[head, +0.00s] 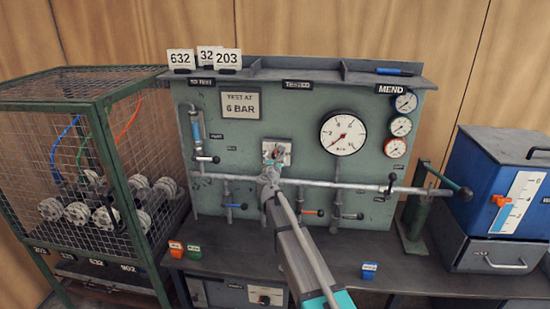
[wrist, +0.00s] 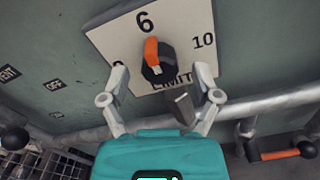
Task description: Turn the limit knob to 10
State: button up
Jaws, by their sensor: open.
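The limit knob (wrist: 158,66) is black with an orange pointer on a white plate (wrist: 110,42) marked 6, 10 and LIMIT, with another number partly hidden at left. Its pointer points up at 6. In the head view the plate (head: 287,154) is on the green panel, with the knob mostly hidden by my gripper (head: 272,163). In the wrist view my gripper (wrist: 160,78) is open, one finger on each side of the knob, with gaps between. I cannot tell how far the fingertips are from the plate.
A pressure gauge (head: 343,133) is to the right. A wire cage (head: 80,150) stands left and a blue box (head: 490,185) right. The bench front holds small coloured blocks (head: 369,270).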

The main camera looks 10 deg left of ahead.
jog(key=shift+w, duration=0.6)
jog(key=c, duration=1)
jog(key=shift+a, duration=0.1)
grip_shut()
